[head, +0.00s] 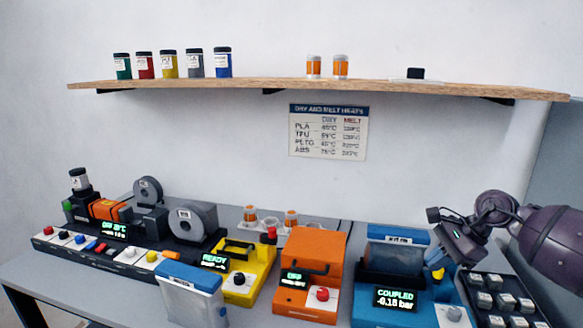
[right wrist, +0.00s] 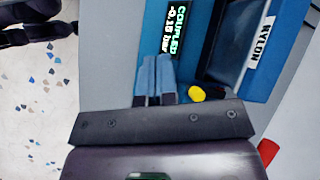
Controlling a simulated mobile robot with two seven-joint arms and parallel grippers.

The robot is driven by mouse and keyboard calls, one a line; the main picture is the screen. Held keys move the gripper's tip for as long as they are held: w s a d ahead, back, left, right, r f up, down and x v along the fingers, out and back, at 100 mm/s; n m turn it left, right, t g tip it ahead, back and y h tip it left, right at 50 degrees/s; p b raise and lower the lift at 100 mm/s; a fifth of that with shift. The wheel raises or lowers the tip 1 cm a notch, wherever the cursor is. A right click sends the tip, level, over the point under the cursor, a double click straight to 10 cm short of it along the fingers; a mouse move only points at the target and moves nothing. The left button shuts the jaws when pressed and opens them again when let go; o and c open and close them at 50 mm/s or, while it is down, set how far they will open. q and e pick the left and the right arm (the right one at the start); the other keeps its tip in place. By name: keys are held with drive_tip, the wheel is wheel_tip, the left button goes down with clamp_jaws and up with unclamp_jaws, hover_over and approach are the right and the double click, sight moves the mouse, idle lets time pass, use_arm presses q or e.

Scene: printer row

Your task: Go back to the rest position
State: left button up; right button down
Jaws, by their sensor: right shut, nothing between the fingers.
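My right gripper (head: 437,260) hangs over the right side of the blue machine (head: 364,308). Its two blue-grey fingers are together and empty in the right wrist view (right wrist: 153,75). Whether the fingertips touch the machine I cannot tell. My left gripper is not seen in the head view.
An orange machine (head: 318,250) and a yellow one (head: 257,266) stand left of the blue machine. A dark tray of grey blocks (head: 505,318) lies under my right arm. A wooden shelf (head: 280,86) with jars runs above. The space between shelf and machines is mostly open.

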drive_tip(key=s+a+m+t+y, duration=0.4)
drive_tip(key=a+m+t+y, duration=0.55)
drive_tip(key=a+m, duration=0.55)
drive_tip(key=s+d+f+m+t+h, duration=0.1)
drive_tip(key=s+d+f+m+h, duration=0.4)
drive_tip(key=m+h, duration=0.7)
drive_tip(key=s+d+f+m+t+h, duration=0.2)
drive_tip(key=s+d+f+m+h, duration=0.3)
drive_tip(key=m, duration=1.2)
drive_tip(key=s+a+f+m+g, duration=0.1)
drive_tip(key=s+f+m+g, duration=0.4)
drive_tip(key=s, duration=0.5)
drive_tip(key=s+a+f+m+g, duration=0.1)
drive_tip(key=s+f+m+g, duration=0.2)
drive_tip(key=s+m+g, duration=0.55)
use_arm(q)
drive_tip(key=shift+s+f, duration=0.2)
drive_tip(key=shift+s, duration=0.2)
use_arm(e)
drive_tip(key=w+f+n+t+y, duration=0.1)
drive_tip(key=w+f+n+t, duration=0.2)
drive_tip(key=f+t, duration=0.7)
drive_tip(key=shift+w+f+t, duration=0.15)
drive_tip(key=shift+w+t, duration=0.15)
drive_tip(key=shift+w, duration=0.5)
